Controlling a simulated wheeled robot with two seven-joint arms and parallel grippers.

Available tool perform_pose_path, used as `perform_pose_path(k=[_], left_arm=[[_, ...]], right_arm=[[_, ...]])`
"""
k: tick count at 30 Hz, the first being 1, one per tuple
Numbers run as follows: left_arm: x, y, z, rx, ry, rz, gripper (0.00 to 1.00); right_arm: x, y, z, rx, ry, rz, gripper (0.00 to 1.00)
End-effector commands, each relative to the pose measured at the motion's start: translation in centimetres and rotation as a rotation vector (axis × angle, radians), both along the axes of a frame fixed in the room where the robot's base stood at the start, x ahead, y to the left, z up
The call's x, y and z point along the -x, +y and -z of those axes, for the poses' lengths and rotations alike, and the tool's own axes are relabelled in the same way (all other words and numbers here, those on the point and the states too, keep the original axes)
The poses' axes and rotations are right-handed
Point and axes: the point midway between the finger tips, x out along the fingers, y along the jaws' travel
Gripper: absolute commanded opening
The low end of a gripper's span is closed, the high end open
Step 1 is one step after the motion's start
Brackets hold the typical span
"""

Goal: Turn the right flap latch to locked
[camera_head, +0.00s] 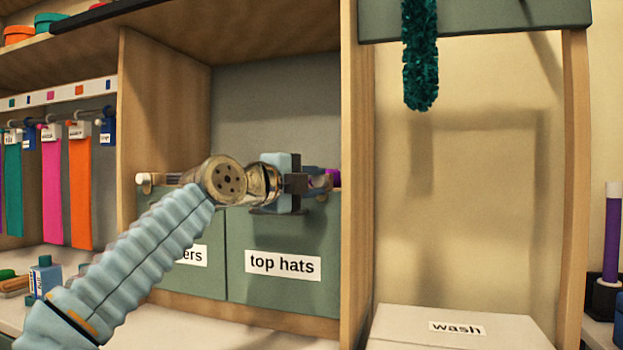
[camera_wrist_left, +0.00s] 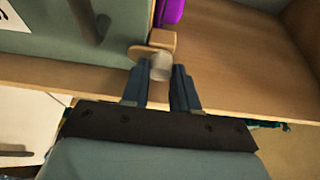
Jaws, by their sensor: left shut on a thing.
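The right flap (camera_head: 283,240), green-grey and labelled "top hats", stands upright across the cubby front. My left gripper (camera_head: 318,183) is at its top right corner, against the wooden upright, and covers most of the right flap latch there. In the left wrist view the right flap latch (camera_wrist_left: 139,53) shows as a tan wooden piece with a pale round knob (camera_wrist_left: 160,67). My left gripper (camera_wrist_left: 161,80) is shut on that knob, one dark finger on each side. How far the latch is turned is hard to tell. My right gripper is not in view.
The left flap (camera_head: 190,278), its label partly covered by my arm, has its own latch (camera_head: 146,181) at top left. A purple thing (camera_wrist_left: 172,12) sits behind the right latch. A wooden upright (camera_head: 357,200) stands right of the flap; a "wash" box (camera_head: 400,325) is beyond it.

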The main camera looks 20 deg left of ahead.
Motion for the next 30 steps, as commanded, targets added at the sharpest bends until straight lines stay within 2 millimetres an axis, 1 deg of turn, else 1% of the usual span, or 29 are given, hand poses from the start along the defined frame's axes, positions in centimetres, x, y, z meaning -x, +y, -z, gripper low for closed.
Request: perform_pose_path(k=[14, 15, 19, 20, 27, 30], left_arm=[[-0.02, -0.16, 0.15, -0.018, 0.003, 0.004, 0.0], [-0.02, -0.17, 0.15, -0.018, 0.003, 0.004, 0.3], [-0.01, -0.15, 0.12, -0.017, 0.002, 0.003, 0.5], [-0.01, -0.14, 0.11, -0.017, 0.002, 0.003, 0.53], [0.02, -0.06, 0.06, -0.017, 0.0, 0.001, 0.53], [0.42, 0.2, 0.17, -0.017, 0.0, 0.0, 0.53]], right_arm=[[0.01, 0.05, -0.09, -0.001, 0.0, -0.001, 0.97], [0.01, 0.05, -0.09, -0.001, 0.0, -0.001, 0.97], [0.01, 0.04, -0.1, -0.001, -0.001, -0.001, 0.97], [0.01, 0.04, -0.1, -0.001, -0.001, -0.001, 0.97], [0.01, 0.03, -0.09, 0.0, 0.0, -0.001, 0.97], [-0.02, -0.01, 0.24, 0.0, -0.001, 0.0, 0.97]])
